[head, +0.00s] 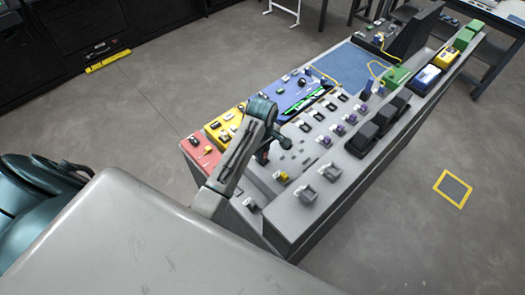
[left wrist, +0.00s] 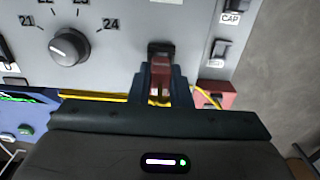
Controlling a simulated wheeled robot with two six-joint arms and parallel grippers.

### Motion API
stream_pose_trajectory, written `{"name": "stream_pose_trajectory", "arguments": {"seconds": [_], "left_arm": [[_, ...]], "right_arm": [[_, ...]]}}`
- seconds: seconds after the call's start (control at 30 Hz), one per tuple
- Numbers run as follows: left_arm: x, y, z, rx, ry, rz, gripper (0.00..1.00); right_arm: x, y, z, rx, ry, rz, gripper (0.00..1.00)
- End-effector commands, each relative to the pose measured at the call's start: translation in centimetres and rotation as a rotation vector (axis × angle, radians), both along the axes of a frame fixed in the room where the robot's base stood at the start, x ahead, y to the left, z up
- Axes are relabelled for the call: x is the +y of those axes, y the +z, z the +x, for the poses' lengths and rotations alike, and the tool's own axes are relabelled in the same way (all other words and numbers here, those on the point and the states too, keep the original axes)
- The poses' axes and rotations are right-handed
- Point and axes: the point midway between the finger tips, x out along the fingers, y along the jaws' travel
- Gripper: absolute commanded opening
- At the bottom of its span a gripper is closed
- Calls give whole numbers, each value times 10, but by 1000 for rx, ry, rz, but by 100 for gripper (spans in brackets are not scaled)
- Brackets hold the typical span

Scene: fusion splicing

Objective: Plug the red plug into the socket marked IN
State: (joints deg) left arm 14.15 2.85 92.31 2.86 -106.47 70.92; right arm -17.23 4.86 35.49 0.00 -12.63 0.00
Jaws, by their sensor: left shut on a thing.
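My left gripper (left wrist: 161,88) is shut on the red plug (left wrist: 160,70), which sits between its dark fingers in the left wrist view. The plug's far end meets a dark rectangular opening (left wrist: 161,48) in the grey panel; I cannot tell whether it is inside or just in front. No IN mark is readable there. In the head view my left gripper (head: 262,156) is low over the near part of the long console (head: 300,165), and the plug is too small to make out. My right gripper is not in view.
A switch (left wrist: 219,52) near a CAP label is to the right. A yellow cable (left wrist: 206,97) runs beside a red block (left wrist: 217,94). Several switches and coloured sections cover the console.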

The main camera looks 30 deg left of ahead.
Motion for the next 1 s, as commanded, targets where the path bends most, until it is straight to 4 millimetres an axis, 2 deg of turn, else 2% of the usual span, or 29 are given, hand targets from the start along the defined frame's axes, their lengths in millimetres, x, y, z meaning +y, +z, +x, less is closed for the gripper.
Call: {"name": "stream_pose_trajectory", "arguments": {"seconds": [0.53,1.0], "left_arm": [[0,0,-1,0,0,0,0],[0,-8,0,-1,0,0,0]], "right_arm": [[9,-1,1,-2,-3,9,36],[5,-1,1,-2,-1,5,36]]}}
